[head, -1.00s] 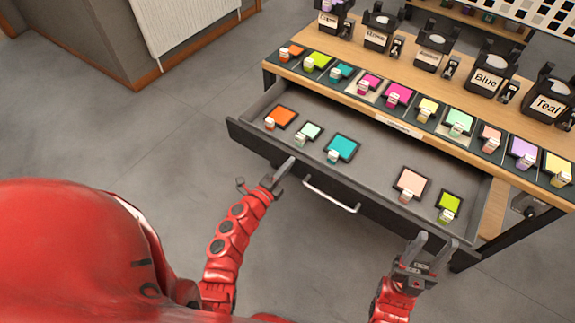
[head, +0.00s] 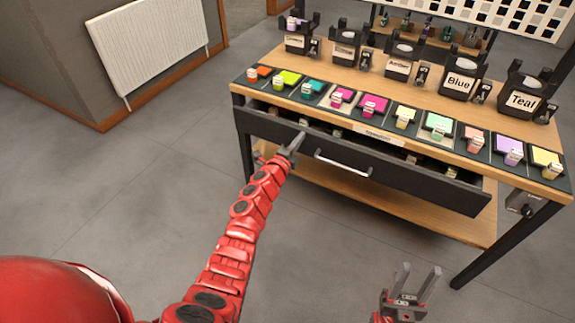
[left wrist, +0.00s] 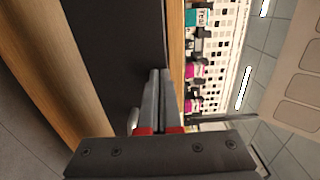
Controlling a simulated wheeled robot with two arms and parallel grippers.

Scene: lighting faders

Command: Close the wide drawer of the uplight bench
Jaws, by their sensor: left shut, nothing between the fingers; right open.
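The wide drawer (head: 405,178) of the wooden bench (head: 300,70) has a dark front and a silver bar handle (head: 343,164). In the head view it stands open by a narrow gap, with parts of the colour filters inside showing. My left gripper (head: 295,143) is shut and empty at the drawer front, left of the handle; its fingertips appear to touch the front. In the left wrist view the shut fingers (left wrist: 157,98) lie against the dark drawer front (left wrist: 115,50). My right gripper (head: 415,283) is open and empty, low in front of the bench, apart from the drawer.
Colour filters with small labelled jars line the bench's front edge. Several black lamps, including one marked Blue (head: 460,85) and one marked Teal (head: 524,101), stand behind them. A white radiator (head: 150,43) hangs on the left wall. The grey floor before the bench is clear.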

